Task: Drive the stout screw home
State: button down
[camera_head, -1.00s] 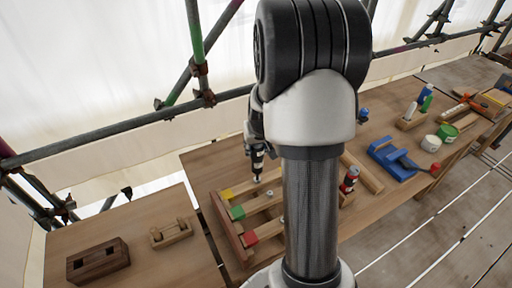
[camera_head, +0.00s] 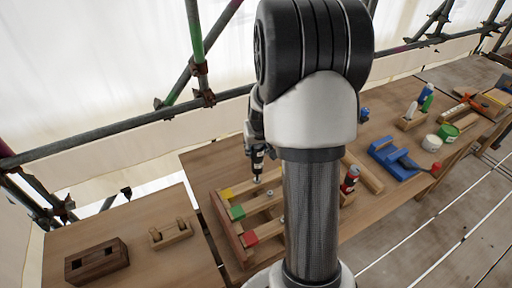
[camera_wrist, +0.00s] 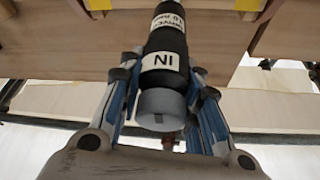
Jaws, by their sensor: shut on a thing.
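My gripper (camera_wrist: 165,90) is shut on a black cylindrical driver (camera_wrist: 165,42) with a grey end and a white label reading "IN". In the head view the driver (camera_head: 258,162) points down over the wooden frame, near its yellow-marked bar. Its lower end is at or just above a small light metal piece (camera_head: 256,181), probably a screw head; contact cannot be told. Another small metal screw (camera_head: 269,192) stands near the green-marked bar. I cannot tell which screw is the stout one. The wooden frame (camera_head: 228,227) has yellow, green and red marks. My arm hides part of it.
A red-and-black canister (camera_head: 350,179) stands right of my arm. A blue vise-like tool (camera_head: 392,160), a white tub (camera_head: 431,143) and a green tin (camera_head: 448,131) lie farther right. A dark slotted block (camera_head: 97,262) and a small wooden holder (camera_head: 170,233) rest on the left table.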

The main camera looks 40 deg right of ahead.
jog(key=shift+r, duration=0.15)
jog(key=shift+r+p, duration=2.45)
jog(key=shift+r, duration=1)
jog(key=shift+f, duration=0.1)
